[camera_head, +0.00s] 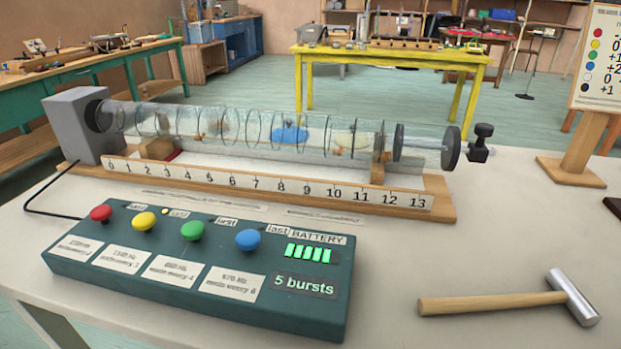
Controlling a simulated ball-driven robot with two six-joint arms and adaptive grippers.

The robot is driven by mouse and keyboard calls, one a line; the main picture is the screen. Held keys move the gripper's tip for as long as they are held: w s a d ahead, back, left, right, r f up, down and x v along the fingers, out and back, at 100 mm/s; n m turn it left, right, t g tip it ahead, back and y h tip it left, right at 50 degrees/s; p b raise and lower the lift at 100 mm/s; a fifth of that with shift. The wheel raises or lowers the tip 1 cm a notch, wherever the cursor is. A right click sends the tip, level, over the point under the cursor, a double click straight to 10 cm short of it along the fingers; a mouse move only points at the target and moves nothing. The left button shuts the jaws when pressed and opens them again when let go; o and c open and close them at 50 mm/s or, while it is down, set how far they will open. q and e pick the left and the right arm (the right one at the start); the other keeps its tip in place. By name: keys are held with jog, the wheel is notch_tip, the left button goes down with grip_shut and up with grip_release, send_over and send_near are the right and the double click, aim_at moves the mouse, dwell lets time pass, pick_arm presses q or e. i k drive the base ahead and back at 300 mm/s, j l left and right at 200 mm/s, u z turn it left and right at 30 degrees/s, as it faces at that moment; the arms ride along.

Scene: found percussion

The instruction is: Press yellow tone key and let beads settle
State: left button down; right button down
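The yellow tone key (144,221) is a round button on the dark green control box (310,260), between the red key (101,213) and the green key (192,231). A blue key (248,239) is at the right. The clear tube (345,135) lies behind the box above a ruler numbered 0 to 13 (300,188). Brownish patches and a blue patch (289,133) show in the tube; single beads are too small to tell. Neither gripper is in view.
A hammer (500,302) lies at the right front of the pale table. A board with coloured dots (605,60) stands at the back right. The box display reads 5 bursts (305,285). The table between box and hammer is clear.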

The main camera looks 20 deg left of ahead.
aim_at(145, 221)
jog(key=u, duration=1.2)
